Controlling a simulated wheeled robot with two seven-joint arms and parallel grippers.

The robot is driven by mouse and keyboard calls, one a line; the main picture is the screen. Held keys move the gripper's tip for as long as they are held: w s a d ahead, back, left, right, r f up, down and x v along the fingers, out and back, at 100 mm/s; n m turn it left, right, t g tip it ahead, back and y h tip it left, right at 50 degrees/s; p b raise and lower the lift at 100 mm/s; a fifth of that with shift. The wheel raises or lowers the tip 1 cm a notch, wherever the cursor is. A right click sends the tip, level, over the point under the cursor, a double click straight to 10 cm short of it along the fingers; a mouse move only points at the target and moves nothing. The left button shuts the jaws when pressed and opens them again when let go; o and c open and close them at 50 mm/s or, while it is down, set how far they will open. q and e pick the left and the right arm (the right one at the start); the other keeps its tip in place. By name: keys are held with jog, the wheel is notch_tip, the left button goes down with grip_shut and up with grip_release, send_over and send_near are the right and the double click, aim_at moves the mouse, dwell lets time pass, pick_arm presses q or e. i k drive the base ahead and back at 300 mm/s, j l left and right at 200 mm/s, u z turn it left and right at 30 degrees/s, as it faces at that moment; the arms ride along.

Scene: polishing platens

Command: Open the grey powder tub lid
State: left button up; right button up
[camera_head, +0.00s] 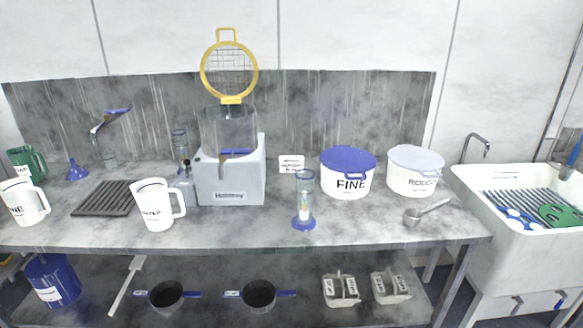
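The powder tub with the grey lid, marked ROUGH (412,182), stands toward the right end of the bench. Its pale grey lid (417,157) sits on top and looks closed. A second white tub marked FINE (345,185) stands just left of it with a blue lid (347,158) on. Neither of my grippers nor any part of my arms shows in the head view.
A metal scoop (427,212) lies on the bench in front of the grey-lidded tub. A clear cylinder with a blue base (304,223) stands left of the tubs. A machine (230,180) and white jugs (157,205) stand further left. A sink (510,235) is at the right.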

aim_at(421, 159)
jog(key=i+l, duration=0.1)
jog(key=l, duration=1)
jog(key=i+l, duration=0.15)
jog(key=l, duration=0.9)
jog(key=i, duration=0.05)
